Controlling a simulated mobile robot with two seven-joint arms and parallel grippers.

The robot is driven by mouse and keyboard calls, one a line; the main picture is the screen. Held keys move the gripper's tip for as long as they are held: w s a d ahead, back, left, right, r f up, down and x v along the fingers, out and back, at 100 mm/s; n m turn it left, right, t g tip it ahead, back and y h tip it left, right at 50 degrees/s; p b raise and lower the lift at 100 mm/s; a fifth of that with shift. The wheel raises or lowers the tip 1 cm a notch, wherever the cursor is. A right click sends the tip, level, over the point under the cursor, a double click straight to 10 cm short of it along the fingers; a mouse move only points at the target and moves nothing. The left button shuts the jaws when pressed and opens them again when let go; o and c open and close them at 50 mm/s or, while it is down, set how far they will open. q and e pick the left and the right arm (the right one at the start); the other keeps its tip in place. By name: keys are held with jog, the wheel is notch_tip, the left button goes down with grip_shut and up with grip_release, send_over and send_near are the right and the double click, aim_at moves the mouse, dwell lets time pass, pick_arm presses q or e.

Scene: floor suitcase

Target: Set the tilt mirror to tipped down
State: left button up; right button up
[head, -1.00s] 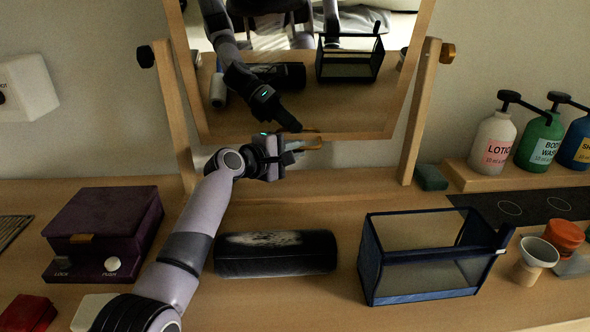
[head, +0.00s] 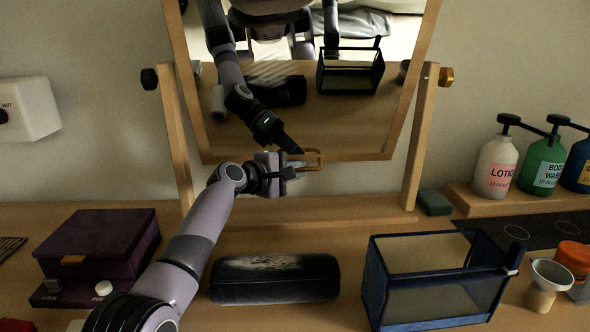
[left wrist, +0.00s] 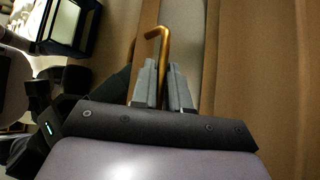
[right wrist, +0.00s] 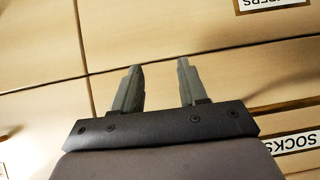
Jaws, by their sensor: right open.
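The tilt mirror (head: 345,105) hangs in a wooden frame between two posts (head: 418,140) with side knobs. It reflects the tabletop and parts of me; its exact tilt is hard to judge. A brass handle (head: 318,160) sticks out at its lower edge. My left gripper (head: 291,172) is at this handle. In the left wrist view the handle (left wrist: 157,36) runs down between the left fingers (left wrist: 162,88), which are close together on it. My right gripper (right wrist: 158,78) is open and empty, in front of light wooden panels with labels.
On the tabletop below the mirror lie a dark cylindrical case (head: 275,282) and a blue-edged mesh bin (head: 425,285). A purple box (head: 98,243) is at left. Pump bottles (head: 497,165) stand on a wooden riser at right, with a small funnel (head: 552,274) in front.

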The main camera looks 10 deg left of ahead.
pick_arm(q)
jog(key=o, duration=0.3)
jog(key=shift+w+a+r, duration=0.25)
jog(key=shift+a+r, duration=0.2)
jog(key=shift+r, duration=0.1)
jog(key=shift+o, duration=0.2)
jog(key=p, duration=0.3)
jog(key=shift+s+a+r, duration=0.2)
jog(key=shift+s+a, duration=0.05)
jog(key=shift+s, duration=0.05)
jog(key=s+a+p, duration=0.2)
jog(key=s+p, duration=0.3)
jog(key=p, duration=0.1)
jog(key=shift+s+a+p, duration=0.3)
jog(key=shift+a+p, duration=0.05)
jog(key=shift+p, duration=0.05)
jog(key=shift+s+f, duration=0.1)
jog(key=shift+f, duration=0.05)
